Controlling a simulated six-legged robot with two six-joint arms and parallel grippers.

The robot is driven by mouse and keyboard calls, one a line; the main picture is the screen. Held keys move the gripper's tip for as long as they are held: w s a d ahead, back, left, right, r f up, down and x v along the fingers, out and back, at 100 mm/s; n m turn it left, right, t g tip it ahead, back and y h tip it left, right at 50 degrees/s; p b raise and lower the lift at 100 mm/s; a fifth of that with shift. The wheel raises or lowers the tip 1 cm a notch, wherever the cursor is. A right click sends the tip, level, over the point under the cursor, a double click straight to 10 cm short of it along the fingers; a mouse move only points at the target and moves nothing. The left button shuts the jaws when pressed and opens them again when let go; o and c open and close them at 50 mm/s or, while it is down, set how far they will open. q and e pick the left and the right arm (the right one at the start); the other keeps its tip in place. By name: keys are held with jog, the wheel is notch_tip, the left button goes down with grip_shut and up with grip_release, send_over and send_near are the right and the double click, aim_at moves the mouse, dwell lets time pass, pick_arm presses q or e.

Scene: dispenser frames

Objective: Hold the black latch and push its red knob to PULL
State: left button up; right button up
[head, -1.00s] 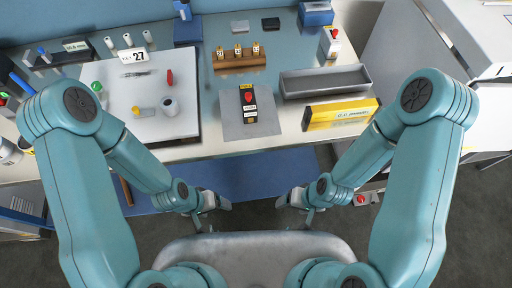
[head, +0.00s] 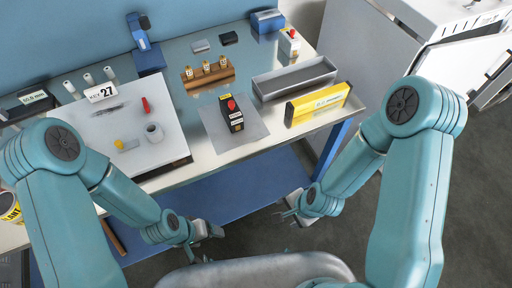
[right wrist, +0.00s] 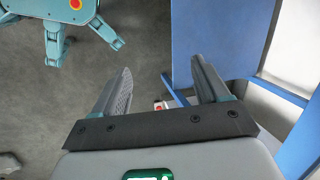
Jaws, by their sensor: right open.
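The black latch (head: 236,123) stands on a grey mat (head: 213,128) near the table's front edge in the head view. It has a yellow part at its back end and small white labels that I cannot read here. Its red knob (head: 231,104) shows on top, toward the back end. My left gripper (head: 203,243) is open and empty, in front of and below the table edge. My right gripper (head: 291,208) is open and empty, also short of the table. The right wrist view shows its two fingers (right wrist: 163,92) apart with floor beyond; the latch is not in that view.
A grey tray (head: 270,92) and a yellow box (head: 319,104) lie right of the latch. A wooden block (head: 193,82) with several yellow pieces stands behind it. A white board (head: 97,142) with small items is at left. The table's front edge lies between grippers and latch.

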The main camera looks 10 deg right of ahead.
jog(key=w+r+m+t+h+b, duration=0.1)
jog(key=w+r+m+t+b, duration=0.2)
jog(key=w+m, duration=0.4)
jog(key=m+t+y+b, duration=0.2)
jog(key=m+t+b, duration=0.6)
jog(key=m+b, duration=0.4)
send_near(233, 115)
jog(key=shift+m, duration=0.3)
jog(key=p+x, duration=0.1)
jog(key=x, duration=0.7)
jog(key=f+p+x, duration=0.1)
jog(key=x, duration=0.3)
jog(key=shift+s+d+f+p, duration=0.1)
jog(key=shift+d+f+p, duration=0.05)
jog(key=shift+d+p, duration=0.15)
jog(key=c, duration=1.3)
